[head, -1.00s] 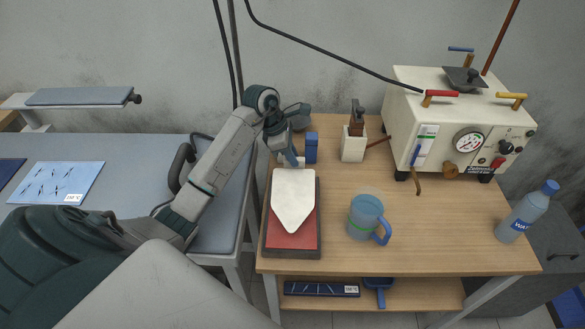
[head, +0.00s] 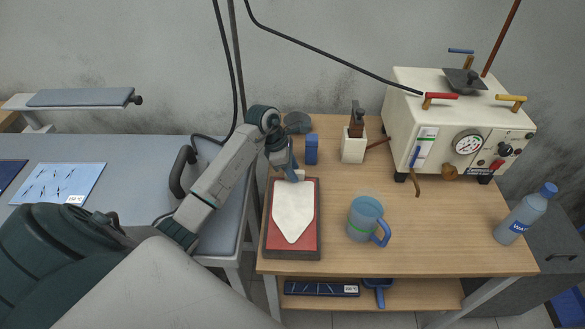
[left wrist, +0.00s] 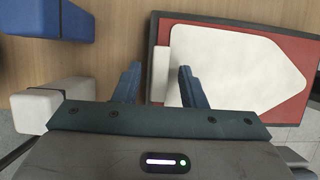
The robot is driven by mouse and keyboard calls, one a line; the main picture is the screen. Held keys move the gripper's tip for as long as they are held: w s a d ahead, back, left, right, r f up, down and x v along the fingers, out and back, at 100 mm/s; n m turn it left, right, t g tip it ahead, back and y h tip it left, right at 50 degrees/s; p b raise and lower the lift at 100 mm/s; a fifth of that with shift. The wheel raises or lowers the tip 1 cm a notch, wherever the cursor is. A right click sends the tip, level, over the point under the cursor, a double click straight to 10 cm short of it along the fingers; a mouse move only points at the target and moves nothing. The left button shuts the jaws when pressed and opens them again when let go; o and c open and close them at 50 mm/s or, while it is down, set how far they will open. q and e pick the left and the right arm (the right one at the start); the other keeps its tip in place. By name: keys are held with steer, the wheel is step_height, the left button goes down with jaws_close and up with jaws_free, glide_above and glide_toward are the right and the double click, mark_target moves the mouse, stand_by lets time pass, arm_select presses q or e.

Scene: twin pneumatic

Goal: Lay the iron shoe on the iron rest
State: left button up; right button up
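The iron shoe (head: 294,214) is a white plate with a pointed end and a small tab at its back. It lies flat on the red pad of the iron rest (head: 311,237), which has a dark frame, with its point toward the front. The shoe also shows in the left wrist view (left wrist: 240,68), within the red rest (left wrist: 302,104). My left gripper (head: 293,174) is at the back end of the shoe. Its fingers (left wrist: 160,86) stand apart on either side of the tab, with gaps showing. My right gripper is in neither view.
A blue block (head: 311,150) and a white holder (head: 353,148) stand behind the rest. A blue mug (head: 366,220) is to its right. A cream machine (head: 455,130) and a bottle (head: 525,213) stand farther right. The wooden tabletop (head: 440,235) is clear between mug and bottle.

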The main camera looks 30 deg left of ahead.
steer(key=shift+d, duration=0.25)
